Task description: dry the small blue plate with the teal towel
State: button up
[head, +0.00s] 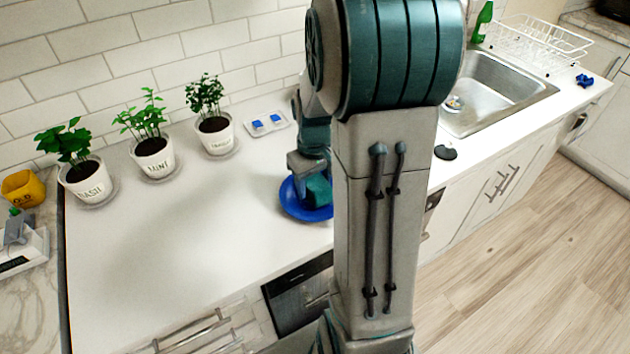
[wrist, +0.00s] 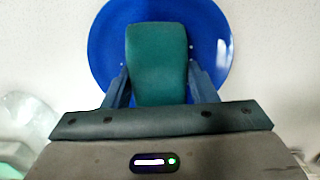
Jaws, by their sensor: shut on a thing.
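The small blue plate (head: 292,203) lies on the white counter, partly hidden behind my arm. In the wrist view the blue plate (wrist: 213,35) fills the upper middle, with a few small pale spots on it. The teal towel (wrist: 158,60) is a folded block between my fingers, over the plate; the towel also shows in the head view (head: 319,190). My gripper (wrist: 158,85) is shut on the towel. The towel looks to be at the plate's surface, but I cannot tell whether it touches.
Three potted herbs (head: 152,155) stand along the tiled wall at the left. A small white tray with blue pieces (head: 266,123) is behind the plate. A sink (head: 490,95) and wire dish rack (head: 535,45) are at the right. The counter left of the plate is clear.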

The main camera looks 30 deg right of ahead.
jog(key=shift+f+b, duration=0.65)
jog(key=shift+f, duration=0.15)
dwell(0.4)
jog(key=shift+w, duration=0.1)
